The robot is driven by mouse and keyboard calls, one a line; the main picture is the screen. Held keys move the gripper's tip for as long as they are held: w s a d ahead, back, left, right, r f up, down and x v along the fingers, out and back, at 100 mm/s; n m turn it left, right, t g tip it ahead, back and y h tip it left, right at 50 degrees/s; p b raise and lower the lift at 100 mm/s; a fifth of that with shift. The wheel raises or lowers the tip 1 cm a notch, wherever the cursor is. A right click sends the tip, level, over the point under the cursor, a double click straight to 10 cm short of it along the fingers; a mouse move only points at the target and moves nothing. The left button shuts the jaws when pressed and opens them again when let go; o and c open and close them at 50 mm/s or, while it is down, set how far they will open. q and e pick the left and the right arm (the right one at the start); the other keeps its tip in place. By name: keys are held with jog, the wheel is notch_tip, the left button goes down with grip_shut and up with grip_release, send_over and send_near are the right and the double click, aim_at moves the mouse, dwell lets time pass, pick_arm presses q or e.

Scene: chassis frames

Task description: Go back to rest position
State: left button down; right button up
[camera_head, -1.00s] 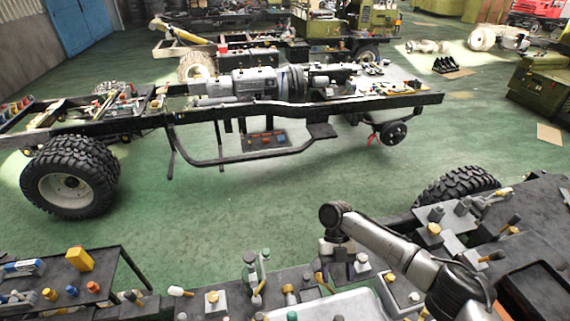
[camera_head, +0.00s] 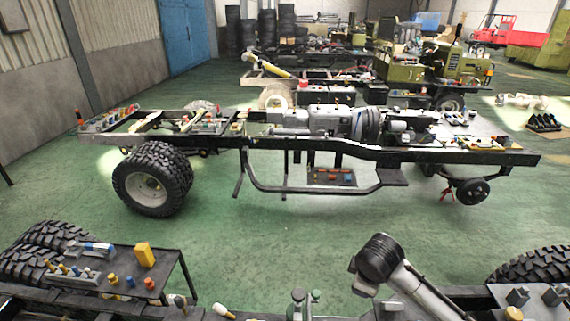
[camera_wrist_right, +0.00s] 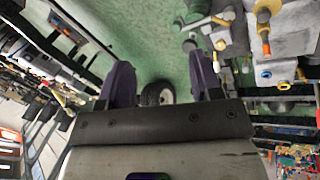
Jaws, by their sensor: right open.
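My right arm (camera_head: 400,283) reaches in at the bottom of the head view, right of centre. Its gripper cannot be made out there. In the right wrist view my right gripper (camera_wrist_right: 163,78) shows two purple fingers spread wide apart, with nothing between them. Green floor and a wheel (camera_wrist_right: 155,94) show beyond the fingers. My left gripper is in neither current view.
A chassis frame (camera_head: 490,155) on wheels stands across the middle, carrying an engine. A dark table (camera_head: 110,260) with a yellow box (camera_head: 144,254) is at the lower left. Parts crowd the wrist view's upper right. Green floor (camera_head: 260,235) lies clear between frame and foreground.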

jog(key=s+a+r+m+t+y+p, duration=0.1)
jog(key=s+a+r+m+t+p, duration=0.15)
jog(key=a+r+t, duration=0.4)
jog(key=s+d+r+m+t+p, duration=0.1)
jog(key=s+d+r+m+p, duration=0.15)
jog(key=s+r+m, duration=0.4)
jog(key=s+d+f+g+p, duration=0.2)
jog(key=s+f, duration=0.3)
jog(key=s, duration=0.5)
jog(key=s+d+f+m+g+p, duration=0.1)
jog(key=s+d+f+g+p, duration=0.1)
jog(key=s+f, duration=0.4)
jog(key=s+d+f+g+p, duration=0.2)
jog(key=s+f, duration=0.4)
jog(key=s, duration=0.7)
jog(key=shift+s+f+g, duration=0.25)
jog(key=shift+s+g, duration=0.1)
jog(key=shift+g, duration=0.4)
jog(key=shift+s+f, duration=0.15)
jog(key=shift+s, duration=0.25)
jog(key=shift+c, duration=0.2)
